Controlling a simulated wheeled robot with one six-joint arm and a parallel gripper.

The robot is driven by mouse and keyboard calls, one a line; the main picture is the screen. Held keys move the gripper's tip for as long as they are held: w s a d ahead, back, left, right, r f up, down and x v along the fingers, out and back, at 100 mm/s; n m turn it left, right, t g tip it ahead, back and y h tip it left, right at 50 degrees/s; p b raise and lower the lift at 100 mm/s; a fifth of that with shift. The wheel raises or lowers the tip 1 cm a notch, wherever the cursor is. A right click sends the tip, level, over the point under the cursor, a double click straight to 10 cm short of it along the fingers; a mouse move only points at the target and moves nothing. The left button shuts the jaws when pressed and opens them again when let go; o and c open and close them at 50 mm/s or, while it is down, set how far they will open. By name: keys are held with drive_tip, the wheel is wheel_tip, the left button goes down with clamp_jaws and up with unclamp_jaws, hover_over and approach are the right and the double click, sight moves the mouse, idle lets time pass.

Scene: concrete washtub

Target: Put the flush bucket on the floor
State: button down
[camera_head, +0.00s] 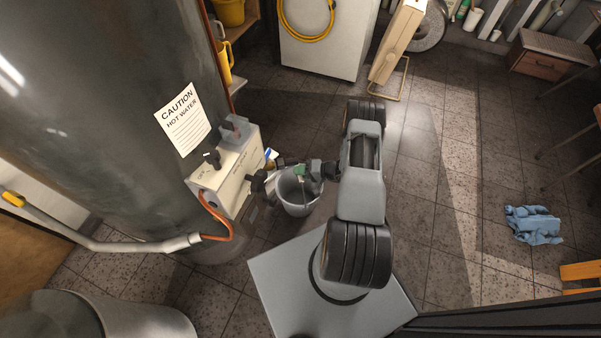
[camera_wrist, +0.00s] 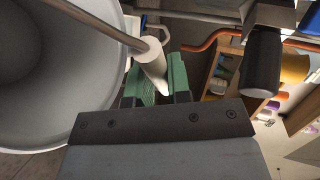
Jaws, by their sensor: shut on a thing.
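The flush bucket (camera_head: 298,205) is a pale grey pail just in front of the heater's control box in the head view. In the wrist view the bucket (camera_wrist: 30,75) fills the left side, its open mouth toward the camera. My gripper (camera_head: 302,171) is over the bucket's rim. In the wrist view my gripper (camera_wrist: 158,85) has its green fingers on both sides of the white grip of the bucket's wire handle, shut on it. The bucket's underside is hidden, so I cannot tell whether it touches the floor.
The control box (camera_head: 228,170) with black knobs is close to the gripper; a black knob (camera_wrist: 262,62) shows in the wrist view. A large heater tank (camera_head: 110,110) stands left. A blue cloth (camera_head: 533,225) lies on the tiles at right. The tiled floor (camera_head: 440,190) between is clear.

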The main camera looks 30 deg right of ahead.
drive_tip(key=shift+f, duration=0.15)
drive_tip(key=c, duration=1.1)
unclamp_jaws()
